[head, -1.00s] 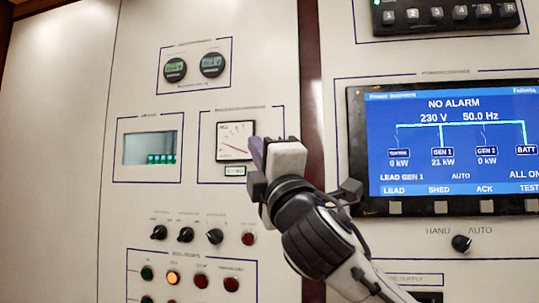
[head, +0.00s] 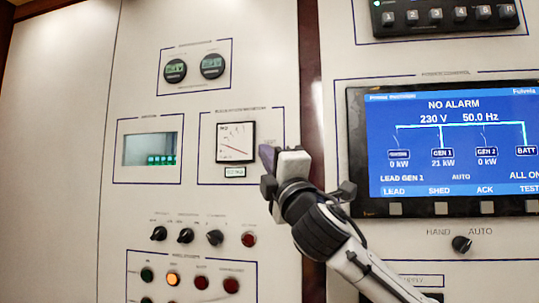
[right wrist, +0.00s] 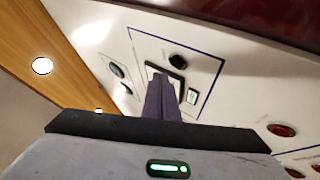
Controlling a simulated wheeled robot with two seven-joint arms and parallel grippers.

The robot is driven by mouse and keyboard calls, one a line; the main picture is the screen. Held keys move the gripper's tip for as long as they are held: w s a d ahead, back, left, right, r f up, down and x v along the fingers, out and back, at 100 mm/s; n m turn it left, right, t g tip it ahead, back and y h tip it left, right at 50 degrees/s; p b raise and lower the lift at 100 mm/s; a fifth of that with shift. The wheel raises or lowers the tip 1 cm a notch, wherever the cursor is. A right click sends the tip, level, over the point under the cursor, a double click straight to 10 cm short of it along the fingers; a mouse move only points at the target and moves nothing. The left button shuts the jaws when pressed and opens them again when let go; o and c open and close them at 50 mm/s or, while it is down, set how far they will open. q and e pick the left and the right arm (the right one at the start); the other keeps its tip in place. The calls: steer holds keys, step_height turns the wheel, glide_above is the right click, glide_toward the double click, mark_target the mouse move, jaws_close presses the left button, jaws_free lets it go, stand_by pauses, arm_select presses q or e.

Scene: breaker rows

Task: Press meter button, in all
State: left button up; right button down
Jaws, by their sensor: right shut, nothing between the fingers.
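The white square meter (head: 236,142) with a dark needle is in a blue-outlined panel on the wall, with a small lit display (head: 235,172) under it. In the right wrist view a round black button (right wrist: 178,61) stands beside the meter, in the same outline. In the head view that button is not visible, apparently behind my fingers. My right gripper (head: 267,155) is shut and empty, its purple fingers just right of the meter. In the right wrist view its fingertips (right wrist: 163,80) overlap the meter's face, below the button. I cannot tell whether they touch anything. My left gripper is not in view.
Two round gauges (head: 193,68) are above, and a green-lit display (head: 150,148) is to the left. Black knobs (head: 186,235) and several lamps or buttons (head: 173,278) are below. A large blue screen (head: 450,145) stands out to the right, past a dark vertical strip.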

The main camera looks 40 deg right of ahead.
steer(key=shift+w+d, duration=0.4)
steer(key=shift+d, duration=0.1)
steer(key=shift+w+d, duration=0.1)
steer(key=shift+w, duration=0.05)
stand_by(1.7)
steer(key=shift+w+d, duration=0.15)
steer(key=shift+d, duration=0.05)
steer(key=shift+w+d+p, duration=0.25)
steer(key=shift+d+p, duration=0.05)
steer(key=shift+d, duration=0.05)
stand_by(0.9)
steer(key=shift+a, duration=0.1)
steer(key=shift+s+a, duration=0.55)
steer(key=s+a, duration=0.3)
steer(key=shift+s+a, duration=0.1)
steer(key=shift+a, duration=0.3)
